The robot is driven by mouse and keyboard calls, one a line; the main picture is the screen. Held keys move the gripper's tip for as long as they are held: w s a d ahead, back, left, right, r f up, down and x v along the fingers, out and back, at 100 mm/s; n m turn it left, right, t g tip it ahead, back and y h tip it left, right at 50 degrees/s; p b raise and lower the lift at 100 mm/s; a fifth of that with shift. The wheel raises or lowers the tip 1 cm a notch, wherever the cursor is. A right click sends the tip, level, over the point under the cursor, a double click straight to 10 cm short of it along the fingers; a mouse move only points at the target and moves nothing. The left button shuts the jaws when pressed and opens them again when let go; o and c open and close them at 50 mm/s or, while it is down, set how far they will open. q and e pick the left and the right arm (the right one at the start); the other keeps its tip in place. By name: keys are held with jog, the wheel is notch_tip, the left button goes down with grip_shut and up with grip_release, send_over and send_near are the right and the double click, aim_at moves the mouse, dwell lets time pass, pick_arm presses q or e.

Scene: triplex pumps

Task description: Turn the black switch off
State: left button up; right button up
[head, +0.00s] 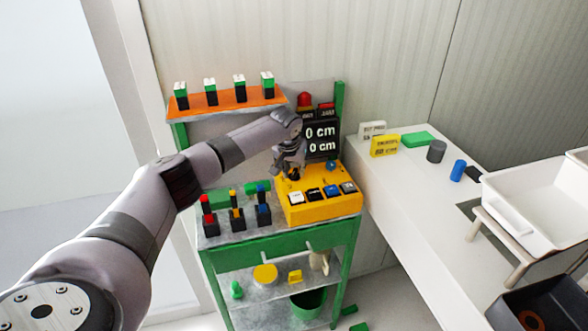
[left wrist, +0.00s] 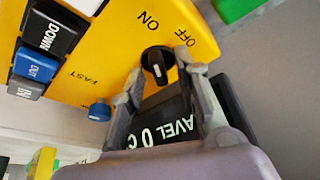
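The black switch (left wrist: 157,62) is a round knob with a pale mark, on the yellow control box (left wrist: 120,40). The words ON and OFF are printed beside it. In the left wrist view my left gripper (left wrist: 158,68) has its two fingers apart, one on each side of the knob; I cannot tell whether they touch it. In the head view the left gripper (head: 291,168) points down over the back left of the yellow box (head: 318,209), and the switch is mostly hidden by it. My right gripper is not in view.
A blue knob (left wrist: 99,111) and several push buttons (head: 314,194) are on the same box. A black display (head: 322,138) stands behind it. Coloured joysticks (head: 235,215) stand to the left on the green cart, below an orange shelf (head: 228,102). A white table (head: 400,200) is to the right.

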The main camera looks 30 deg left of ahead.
pick_arm(q)
grip_shut()
dwell(0.3)
jog(key=shift+m+h+p, duration=0.3)
jog(key=shift+m+p, duration=0.05)
jog(key=shift+m, duration=0.45)
jog(key=shift+o, duration=0.5)
grip_release()
jog(key=shift+o, duration=0.2)
jog(key=shift+f, duration=0.1)
